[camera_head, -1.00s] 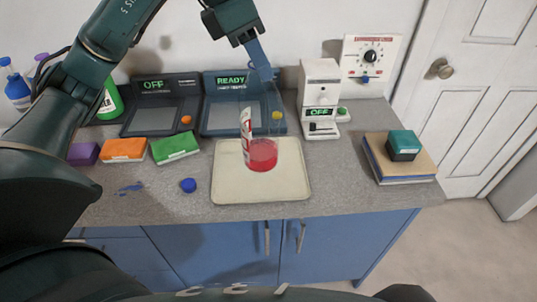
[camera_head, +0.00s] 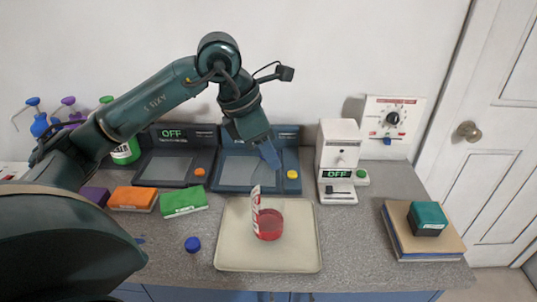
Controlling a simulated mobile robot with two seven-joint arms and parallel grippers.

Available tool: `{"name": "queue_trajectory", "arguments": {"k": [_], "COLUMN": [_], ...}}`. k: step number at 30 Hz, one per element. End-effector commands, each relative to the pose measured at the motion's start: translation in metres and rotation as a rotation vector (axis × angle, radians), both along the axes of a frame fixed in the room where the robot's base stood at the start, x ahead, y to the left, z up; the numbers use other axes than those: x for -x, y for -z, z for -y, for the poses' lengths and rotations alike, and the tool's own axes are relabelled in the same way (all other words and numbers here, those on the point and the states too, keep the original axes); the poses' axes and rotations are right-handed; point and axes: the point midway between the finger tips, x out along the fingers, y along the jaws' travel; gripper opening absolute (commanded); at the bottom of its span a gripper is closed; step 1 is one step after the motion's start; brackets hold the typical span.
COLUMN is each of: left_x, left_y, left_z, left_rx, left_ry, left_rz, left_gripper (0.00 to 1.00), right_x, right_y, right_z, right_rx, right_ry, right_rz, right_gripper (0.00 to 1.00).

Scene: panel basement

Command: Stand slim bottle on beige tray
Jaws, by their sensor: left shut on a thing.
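The slim bottle (camera_head: 268,225) is clear, with red liquid in its base and a white and red label on its left side. It looks about upright over the middle of the beige tray (camera_head: 232,258), which lies on the grey counter. I cannot tell for sure whether its base touches the tray. My left gripper (camera_head: 271,158) comes down from above and is shut on the bottle's upper part. The clear glass there is hard to make out. My right gripper is out of view.
Behind the tray stand two dark panel devices (camera_head: 232,170) and a white device (camera_head: 340,150). Orange (camera_head: 132,198) and green (camera_head: 184,200) boxes and a blue cap (camera_head: 192,244) lie left. Books (camera_head: 395,235) with a teal box (camera_head: 427,217) lie right. Counter between tray and books is clear.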

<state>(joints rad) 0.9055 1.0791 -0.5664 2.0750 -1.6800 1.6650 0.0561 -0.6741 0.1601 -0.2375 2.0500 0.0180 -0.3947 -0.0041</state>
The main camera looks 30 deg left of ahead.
Motion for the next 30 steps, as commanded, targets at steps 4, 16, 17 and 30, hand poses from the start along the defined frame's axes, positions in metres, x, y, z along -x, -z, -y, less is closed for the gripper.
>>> {"name": "queue_trajectory", "arguments": {"k": [4,16,17,30], "left_x": [0.0000,0.0000,0.0000,0.0003], "left_y": [0.0113,0.0121,0.0121,0.0086], "left_z": [0.0000,0.0002,0.0002,-0.0006], "left_rx": [0.000,0.000,0.000,0.000], "left_ry": [0.000,0.000,0.000,-0.001], "left_rz": [0.001,0.001,0.001,0.003], "left_gripper": [0.00,0.40,0.42,0.54], "right_x": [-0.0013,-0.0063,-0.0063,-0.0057], "right_y": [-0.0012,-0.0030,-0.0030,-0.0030], "right_z": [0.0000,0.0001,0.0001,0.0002], "right_rx": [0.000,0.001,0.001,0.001], "right_ry": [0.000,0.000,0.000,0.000], "right_rz": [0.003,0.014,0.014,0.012], "right_gripper": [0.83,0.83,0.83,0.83]}}
